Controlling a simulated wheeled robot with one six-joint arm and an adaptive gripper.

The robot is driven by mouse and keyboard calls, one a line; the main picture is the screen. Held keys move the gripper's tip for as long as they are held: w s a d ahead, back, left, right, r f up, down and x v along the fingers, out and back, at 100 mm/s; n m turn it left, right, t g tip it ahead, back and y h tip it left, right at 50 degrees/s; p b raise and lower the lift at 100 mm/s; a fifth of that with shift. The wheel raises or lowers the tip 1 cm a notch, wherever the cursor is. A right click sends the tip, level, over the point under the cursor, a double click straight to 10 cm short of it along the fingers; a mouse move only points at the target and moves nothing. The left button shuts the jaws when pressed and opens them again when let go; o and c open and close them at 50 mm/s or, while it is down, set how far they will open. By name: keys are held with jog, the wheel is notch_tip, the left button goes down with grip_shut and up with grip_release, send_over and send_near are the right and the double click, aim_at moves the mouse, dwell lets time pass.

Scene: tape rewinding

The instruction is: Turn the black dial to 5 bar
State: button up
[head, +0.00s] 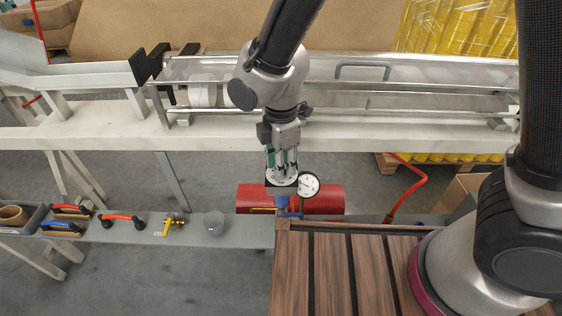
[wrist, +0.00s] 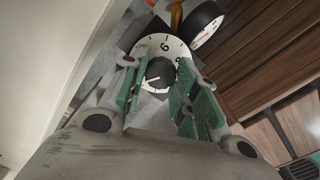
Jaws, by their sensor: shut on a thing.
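The black dial (wrist: 160,71) sits at the centre of a round white scale (wrist: 151,43) in the wrist view. The figure 6 shows at the top of the scale and an 8, partly covered, at the right. A white pointer mark on the dial points left; the figure there is hidden. My gripper (wrist: 157,68) is shut on the dial, one green-padded finger on each side. In the head view my gripper (head: 282,170) points down over the white scale (head: 282,180), and its fingers hide the dial. A round white pressure gauge (head: 309,185) stands just right of it.
A red tank (head: 328,199) lies behind the gauge. A grey shelf (head: 185,232) to the left carries a yellow valve (head: 175,224), a clear cup (head: 214,222) and several handled tools. A white frame with a long roller (head: 420,100) runs behind my arm. Slatted wood (head: 330,270) is in front.

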jog(key=shift+m, duration=0.4)
jog(key=m, duration=0.3)
jog(key=shift+m, duration=0.3)
jog(key=m, duration=0.4)
jog(key=shift+w+m, duration=0.1)
jog(key=shift+m, duration=0.2)
jog(key=m, duration=0.4)
jog(key=shift+m, duration=2.4)
jog(key=o, duration=1)
